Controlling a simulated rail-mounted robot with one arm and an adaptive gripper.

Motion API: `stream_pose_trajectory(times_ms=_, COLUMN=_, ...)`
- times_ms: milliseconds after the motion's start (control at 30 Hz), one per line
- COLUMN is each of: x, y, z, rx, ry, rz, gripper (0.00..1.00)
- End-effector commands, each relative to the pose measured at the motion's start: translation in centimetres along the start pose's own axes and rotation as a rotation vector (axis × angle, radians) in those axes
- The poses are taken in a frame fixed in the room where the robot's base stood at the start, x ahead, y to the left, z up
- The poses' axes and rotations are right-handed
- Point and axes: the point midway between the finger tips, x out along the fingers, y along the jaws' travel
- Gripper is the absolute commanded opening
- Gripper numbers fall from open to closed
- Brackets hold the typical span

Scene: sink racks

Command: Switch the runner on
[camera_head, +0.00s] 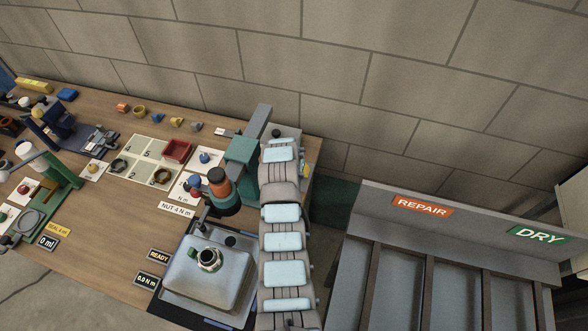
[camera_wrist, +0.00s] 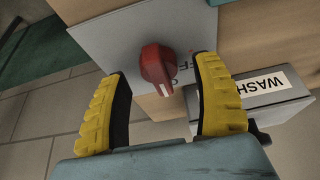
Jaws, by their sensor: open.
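In the wrist view a red rotary knob (camera_wrist: 157,65) sits on a grey plate (camera_wrist: 110,40) fixed to a wooden panel. A white mark on the knob points to the lower edge of the picture. Dark letters beside the knob are partly hidden and look like part of "OFF". My gripper (camera_wrist: 162,70) has two yellow ribbed fingers, spread apart, one on each side of the knob. I see a gap on both sides; whether a fingertip touches it is not clear. In the head view my arm covers this area and the knob does not show.
A grey box labelled "WASH" (camera_wrist: 275,105) is just right of my right finger. The head view shows a workbench (camera_head: 100,235) with a grey machine (camera_head: 205,275), signs and small parts. A divided rack marked "REPAIR" and "DRY" (camera_head: 455,235) stands at right. A block wall is behind.

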Motion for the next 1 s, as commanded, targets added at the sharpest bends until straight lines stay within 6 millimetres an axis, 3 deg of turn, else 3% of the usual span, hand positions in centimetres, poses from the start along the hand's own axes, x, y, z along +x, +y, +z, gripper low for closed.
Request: stream_pose_trajectory(times_ms=1000, x=-10.6, y=0.0, z=0.0, rx=0.0, ry=0.001, rz=0.0, gripper=0.66)
